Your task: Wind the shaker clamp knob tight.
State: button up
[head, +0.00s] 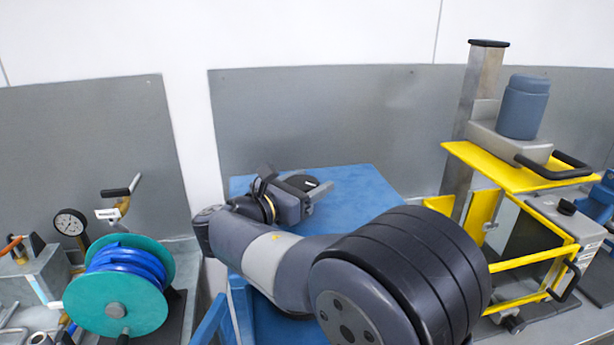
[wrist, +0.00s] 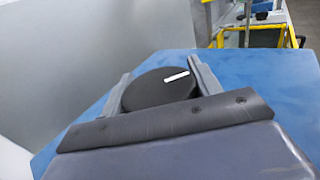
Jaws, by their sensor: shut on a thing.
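The clamp knob is a round black knob (wrist: 160,88) with a white mark on its top, seen in the wrist view on a blue surface (wrist: 250,85). In the head view the knob (head: 303,183) shows partly behind my gripper. My gripper (wrist: 163,85) is shut on the knob, with one grey finger on each side of it. In the head view my gripper (head: 318,192) is over the blue top (head: 362,190). The white mark points to the upper right in the wrist view. The underside of the knob and its stem are hidden.
At the left are a teal reel with blue hose (head: 115,285) and a dial gauge (head: 70,222). At the right stands a yellow-framed machine (head: 520,172) with a blue-grey container (head: 523,107) on it. A grey panel (head: 310,115) is behind the blue top.

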dwell(0.3)
jog(key=o, duration=1)
jog(key=shift+c, duration=0.2)
jog(key=b+v, duration=0.2)
jog(key=v, duration=0.9)
jog(key=shift+w, duration=0.1)
